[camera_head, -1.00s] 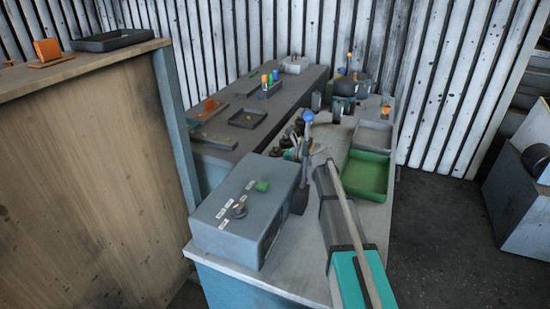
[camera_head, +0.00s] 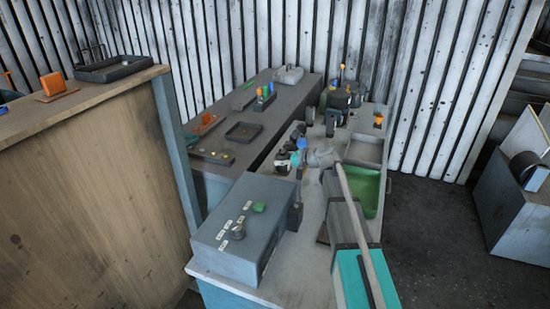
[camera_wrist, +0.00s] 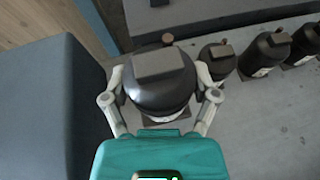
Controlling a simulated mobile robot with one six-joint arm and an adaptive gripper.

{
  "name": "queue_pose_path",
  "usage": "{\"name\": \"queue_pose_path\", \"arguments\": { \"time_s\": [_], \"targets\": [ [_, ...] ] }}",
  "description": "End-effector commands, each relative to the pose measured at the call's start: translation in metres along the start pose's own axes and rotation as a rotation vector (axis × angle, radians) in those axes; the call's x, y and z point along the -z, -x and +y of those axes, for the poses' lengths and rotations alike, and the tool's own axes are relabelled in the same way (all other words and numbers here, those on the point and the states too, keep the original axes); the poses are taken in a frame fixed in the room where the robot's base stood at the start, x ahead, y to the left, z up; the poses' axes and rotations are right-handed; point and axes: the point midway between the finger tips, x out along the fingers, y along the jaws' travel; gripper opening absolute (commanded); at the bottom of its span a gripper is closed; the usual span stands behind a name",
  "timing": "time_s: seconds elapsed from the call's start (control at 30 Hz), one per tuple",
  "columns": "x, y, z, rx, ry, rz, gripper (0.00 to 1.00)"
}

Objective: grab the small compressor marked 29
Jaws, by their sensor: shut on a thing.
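A dark, rounded compressor (camera_wrist: 160,92) with a flat grey block on top and a small reddish-brown knob sits between the two grey fingers of my gripper (camera_wrist: 160,100) in the wrist view. The fingers close on it from both sides. A pale label shows low on its near side, but its number cannot be read. In the head view my gripper (camera_head: 297,158) is small at the row of parts on the bench, and the held compressor is hard to make out there.
Several similar dark compressors (camera_wrist: 265,55) stand in a row to the right in the wrist view. A grey-blue control box (camera_head: 245,235) stands close on the left. A green tray (camera_head: 368,205) and a grey tray (camera_head: 367,148) lie on the bench's right side.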

Motion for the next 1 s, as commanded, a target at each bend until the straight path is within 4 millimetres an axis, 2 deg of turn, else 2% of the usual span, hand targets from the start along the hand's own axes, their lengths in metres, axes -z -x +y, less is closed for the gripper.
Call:
{"name": "queue_pose_path", "arguments": {
  "time_s": [0.07, 0.3, 0.5, 0.7, 1.0],
  "targets": [
    [-0.011, 0.013, -0.001, 0.001, -0.001, -0.002, 0.16],
    [-0.011, 0.062, -0.011, 0.001, -0.002, -0.002, 0.16],
    [-0.011, 0.089, -0.017, 0.001, 0.0, -0.002, 0.16],
    [-0.01, 0.103, -0.02, -0.001, -0.001, -0.002, 0.16],
    [-0.009, 0.106, -0.021, -0.001, 0.0, -0.002, 0.16]
  ]
}}
